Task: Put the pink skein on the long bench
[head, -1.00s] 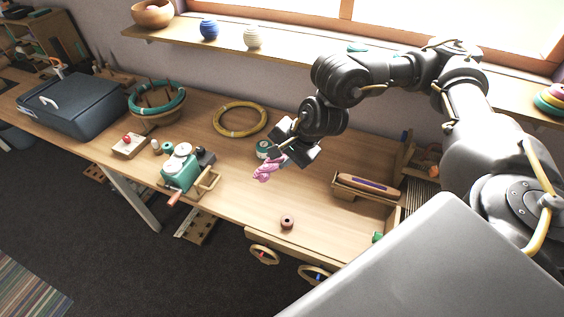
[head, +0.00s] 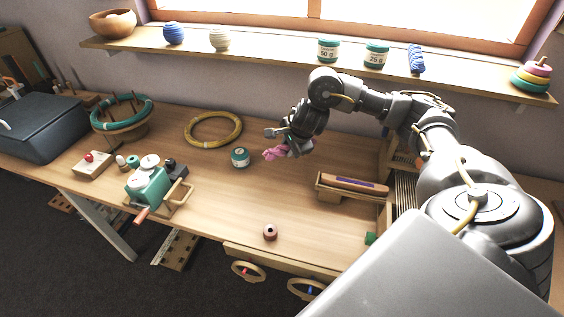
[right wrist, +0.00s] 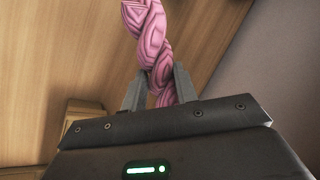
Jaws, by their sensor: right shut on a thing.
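The pink skein (head: 275,153) is a twisted hank of yarn held above the long bench (head: 215,210). My right gripper (head: 289,148) is shut on it, and the skein sticks out to the left of the fingers in the head view. In the right wrist view the skein (right wrist: 150,40) runs up from between the two fingers (right wrist: 159,88), with wooden surface behind it. The bench is a long light-wood top along the wall. My left gripper is not in view.
A wooden tray (head: 352,187) lies at right. The bench middle is mostly clear.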

